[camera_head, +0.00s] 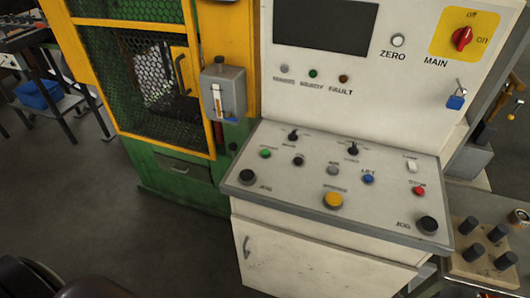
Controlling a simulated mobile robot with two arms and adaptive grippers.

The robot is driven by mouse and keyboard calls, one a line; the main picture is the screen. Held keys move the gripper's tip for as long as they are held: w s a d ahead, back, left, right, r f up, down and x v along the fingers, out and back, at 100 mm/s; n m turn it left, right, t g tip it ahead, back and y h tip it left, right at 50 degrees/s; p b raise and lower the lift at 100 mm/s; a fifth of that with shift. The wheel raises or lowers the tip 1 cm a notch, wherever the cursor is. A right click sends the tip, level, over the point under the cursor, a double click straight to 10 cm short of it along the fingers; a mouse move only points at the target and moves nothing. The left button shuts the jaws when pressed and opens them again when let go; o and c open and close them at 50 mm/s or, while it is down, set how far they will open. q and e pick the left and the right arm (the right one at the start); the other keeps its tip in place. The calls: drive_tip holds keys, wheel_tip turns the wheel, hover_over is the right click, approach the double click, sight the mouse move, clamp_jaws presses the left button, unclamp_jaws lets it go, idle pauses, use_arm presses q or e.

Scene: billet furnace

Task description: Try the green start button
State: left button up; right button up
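The small green button (265,153) sits at the upper left of the sloped control panel (300,187). Its label is too small to read surely. A round green light (313,73) marked READY is on the upright face above, between a grey one and a dark FAULT one. The screen (325,25) is dark. The red MAIN switch (462,38) is on a yellow plate marked off and on; its exact setting is hard to tell. A blue padlock (456,102) hangs below it, clear of the knob. Neither of my grippers is in view.
The sloped panel also holds a yellow button (333,200), a blue button (368,179), a red button (419,190) and black JOG buttons at both front corners. A yellow-framed mesh guard (145,85) stands left. A peg block (485,255) is at lower right.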

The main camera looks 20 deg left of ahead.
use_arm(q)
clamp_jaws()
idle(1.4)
